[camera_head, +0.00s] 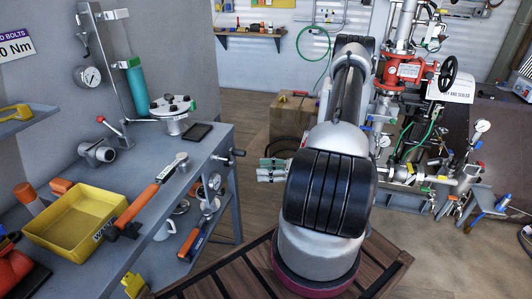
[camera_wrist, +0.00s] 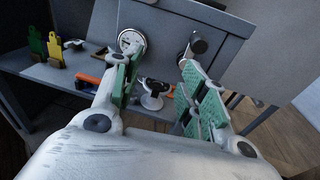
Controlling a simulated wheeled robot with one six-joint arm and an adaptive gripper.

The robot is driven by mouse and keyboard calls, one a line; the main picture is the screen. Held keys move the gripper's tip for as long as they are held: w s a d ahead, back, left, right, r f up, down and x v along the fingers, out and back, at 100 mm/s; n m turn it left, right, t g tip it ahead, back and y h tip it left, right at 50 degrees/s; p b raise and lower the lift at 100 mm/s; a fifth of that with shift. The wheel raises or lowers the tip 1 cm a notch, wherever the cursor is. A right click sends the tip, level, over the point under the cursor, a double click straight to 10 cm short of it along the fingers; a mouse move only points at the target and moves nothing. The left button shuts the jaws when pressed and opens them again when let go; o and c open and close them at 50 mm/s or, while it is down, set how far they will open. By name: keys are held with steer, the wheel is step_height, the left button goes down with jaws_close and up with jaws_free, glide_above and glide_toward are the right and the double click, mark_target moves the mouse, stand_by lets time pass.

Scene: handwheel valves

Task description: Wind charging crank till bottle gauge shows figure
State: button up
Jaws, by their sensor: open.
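A crank with a dark knob (camera_head: 237,152) sticks out from the end of the grey bench. The crank also shows in the wrist view (camera_wrist: 198,46), just beyond my right finger's tip. My gripper (camera_head: 271,170) is open and empty, to the right of and below the crank in the head view. In the wrist view its green-padded fingers (camera_wrist: 160,78) are spread wide. A teal bottle (camera_head: 136,86) stands at the wall, with a round gauge (camera_head: 88,76) to its left. Another round gauge (camera_head: 214,181) is on the bench end; my left finger partly overlaps it in the wrist view (camera_wrist: 131,40). Their readings are too small to tell.
The bench (camera_head: 190,160) carries a yellow tray (camera_head: 75,225), an orange-handled tool (camera_head: 148,200) and a round fitting (camera_head: 173,112). A wooden slatted surface (camera_head: 225,280) lies in front. A cardboard box (camera_head: 290,115) and red-valved pipework (camera_head: 403,72) stand behind. Open floor lies beside the bench.

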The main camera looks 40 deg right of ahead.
mark_target(245, 154)
steer(key=shift+w+a+r+m+t+h, duration=0.2)
steer(key=shift+w+a+r+t, duration=0.3)
steer(key=shift+w, duration=1.4)
steer(key=shift+w+a+r+m+t+h, duration=0.2)
steer(key=shift+w+a, duration=0.45)
steer(key=shift+w, duration=1.25)
steer(key=shift+w+a+r+m+t+h, duration=0.15)
steer(key=shift+w+a+r+t, duration=0.35)
steer(key=shift+w, duration=1.4)
steer(key=shift+a+f, duration=0.1)
steer(key=c, duration=0.9)
